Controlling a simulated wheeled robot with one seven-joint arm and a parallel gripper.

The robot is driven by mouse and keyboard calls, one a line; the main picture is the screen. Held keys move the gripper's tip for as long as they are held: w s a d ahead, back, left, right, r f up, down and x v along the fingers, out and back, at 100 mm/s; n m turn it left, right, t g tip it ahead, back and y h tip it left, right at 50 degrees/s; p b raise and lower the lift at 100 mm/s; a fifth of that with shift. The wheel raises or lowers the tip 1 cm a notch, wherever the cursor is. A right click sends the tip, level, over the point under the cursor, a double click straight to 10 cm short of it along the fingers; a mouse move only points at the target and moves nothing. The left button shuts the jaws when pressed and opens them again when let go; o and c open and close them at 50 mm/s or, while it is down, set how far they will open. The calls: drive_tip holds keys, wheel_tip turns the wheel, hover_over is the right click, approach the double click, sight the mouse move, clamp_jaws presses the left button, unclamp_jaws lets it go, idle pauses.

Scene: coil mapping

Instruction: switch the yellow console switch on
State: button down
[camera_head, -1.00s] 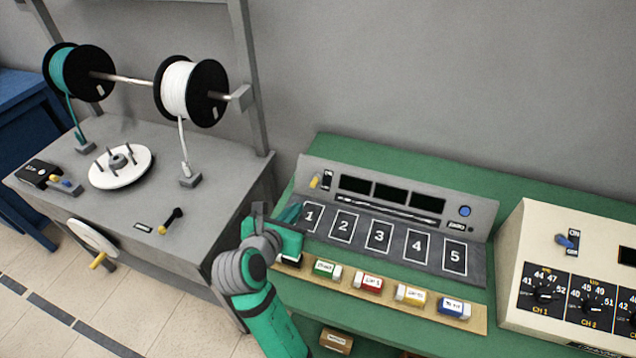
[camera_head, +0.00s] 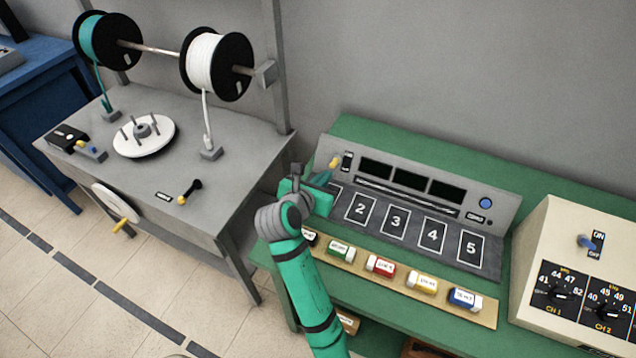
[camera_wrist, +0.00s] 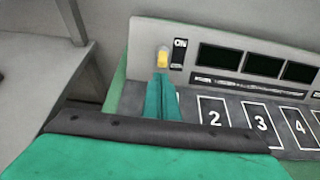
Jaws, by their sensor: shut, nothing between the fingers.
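The yellow console switch (camera_head: 335,162) sits at the left end of the grey console's sloped panel (camera_head: 497,205), beside a black ON label (camera_head: 347,161). It also shows in the wrist view (camera_wrist: 162,57), just beyond my fingertips. My gripper (camera_head: 325,176) is shut and empty, just below and in front of the switch. In the wrist view its teal fingers (camera_wrist: 161,98) point up toward the switch's lower end. I cannot tell whether they touch it. My gripper hides most of the number 1 square.
Numbered squares and several coloured labelled blocks (camera_head: 381,266) lie along the green bench. A cream box (camera_head: 533,250) with a blue switch and dials stands at the right. A grey winding table (camera_head: 240,165) with two spools stands at the left.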

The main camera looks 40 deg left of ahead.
drive_tip(key=shift+x, duration=1.1)
drive_tip(key=shift+a+r, duration=0.1)
drive_tip(key=shift+a, duration=0.05)
